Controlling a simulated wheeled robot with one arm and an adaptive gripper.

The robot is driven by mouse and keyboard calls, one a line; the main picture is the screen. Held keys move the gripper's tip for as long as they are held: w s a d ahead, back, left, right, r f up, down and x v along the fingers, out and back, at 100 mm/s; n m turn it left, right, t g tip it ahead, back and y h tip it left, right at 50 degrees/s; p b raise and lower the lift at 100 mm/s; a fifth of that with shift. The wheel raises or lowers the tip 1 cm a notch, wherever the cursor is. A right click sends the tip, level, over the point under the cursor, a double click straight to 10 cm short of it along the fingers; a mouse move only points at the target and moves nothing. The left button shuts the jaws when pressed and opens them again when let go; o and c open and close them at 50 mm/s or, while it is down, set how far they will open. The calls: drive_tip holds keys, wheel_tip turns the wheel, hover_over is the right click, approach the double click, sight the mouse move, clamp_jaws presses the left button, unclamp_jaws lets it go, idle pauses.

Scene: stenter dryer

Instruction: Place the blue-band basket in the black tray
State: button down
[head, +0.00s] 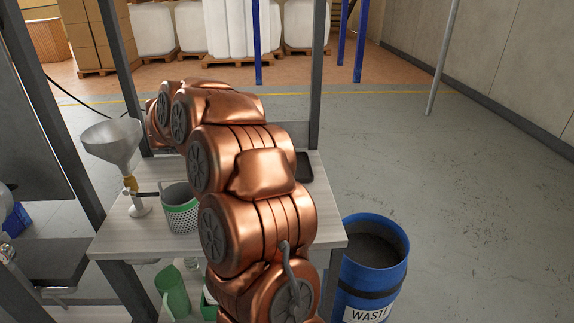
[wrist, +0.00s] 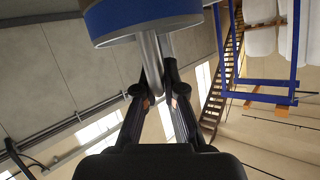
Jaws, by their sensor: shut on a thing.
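In the wrist view the blue-band basket (wrist: 140,18) fills the top edge, cut off by the frame. Its blue band and pale grey surface show. My gripper (wrist: 158,78) has its two black fingers closed on a grey metal part that joins the basket. In the head view my copper arm hides both gripper and basket. A dark flat piece, apparently the black tray (head: 304,168), shows at the table's right side, mostly hidden behind my arm.
A green-band perforated basket (head: 181,212) and a funnel on a stand (head: 112,145) are on the left of the pale table (head: 125,236). A blue waste bin (head: 372,270) stands right of the table. Dark frame posts (head: 318,70) rise at the table's back.

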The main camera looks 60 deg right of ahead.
drive_tip(key=s+d+f, duration=0.2)
drive_tip(key=s+d, duration=0.1)
drive_tip(key=d, duration=0.4)
drive_tip(key=s+d+f+p, duration=0.1)
drive_tip(key=s+d+f, duration=0.2)
drive_tip(key=d, duration=0.4)
drive_tip(key=shift+d+f, duration=0.25)
drive_tip(key=c, duration=1.6)
unclamp_jaws()
drive_tip(key=shift+d, duration=0.1)
drive_tip(key=o, duration=0.3)
drive_tip(key=shift+r, duration=0.15)
drive_tip(key=shift+w+r, duration=0.1)
drive_tip(key=shift+r, duration=0.05)
drive_tip(key=v, duration=1.2)
